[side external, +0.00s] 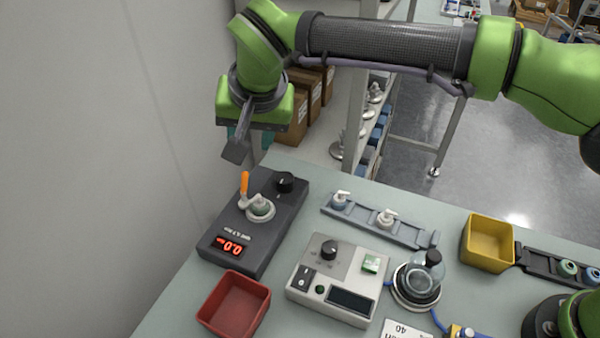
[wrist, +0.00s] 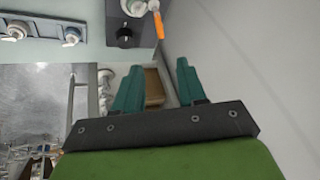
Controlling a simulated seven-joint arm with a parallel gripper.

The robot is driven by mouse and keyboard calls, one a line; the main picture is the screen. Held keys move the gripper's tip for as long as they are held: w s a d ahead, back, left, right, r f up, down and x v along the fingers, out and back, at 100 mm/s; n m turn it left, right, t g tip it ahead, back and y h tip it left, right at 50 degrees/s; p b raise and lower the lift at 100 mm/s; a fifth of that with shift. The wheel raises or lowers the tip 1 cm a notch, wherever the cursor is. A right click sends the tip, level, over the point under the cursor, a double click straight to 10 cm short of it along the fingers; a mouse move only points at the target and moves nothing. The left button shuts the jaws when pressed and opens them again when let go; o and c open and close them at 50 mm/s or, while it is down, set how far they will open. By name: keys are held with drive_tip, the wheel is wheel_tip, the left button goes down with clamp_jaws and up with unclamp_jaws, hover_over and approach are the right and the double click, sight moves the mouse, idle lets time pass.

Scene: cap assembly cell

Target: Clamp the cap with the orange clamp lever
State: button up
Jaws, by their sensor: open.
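The orange clamp lever (side external: 244,184) stands roughly upright at the left of the round holder on the dark torque box (side external: 232,247). A pale greenish cap (side external: 260,206) sits in that holder. My gripper (side external: 246,156) is open and empty, a little above the lever and apart from it. In the wrist view, my gripper's two teal fingers (wrist: 158,76) are spread with nothing between them. The lever (wrist: 158,25) shows beyond the fingertips, near the top edge. Part of the holder (wrist: 135,6) is cut off at the top there.
The box has a black knob (side external: 285,181) and a red display (side external: 231,246). A wall (side external: 90,150) rises close on the left. A red bin (side external: 235,304), a white control unit (side external: 340,279), a grey rail with white-topped parts (side external: 362,222) and a yellow bin (side external: 487,243) stand around.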

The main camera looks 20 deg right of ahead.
sight(244, 178)
drive_tip(key=x, duration=1.6)
drive_tip(key=shift+w+f, duration=0.1)
drive_tip(key=shift+f, duration=0.15)
clamp_jaws()
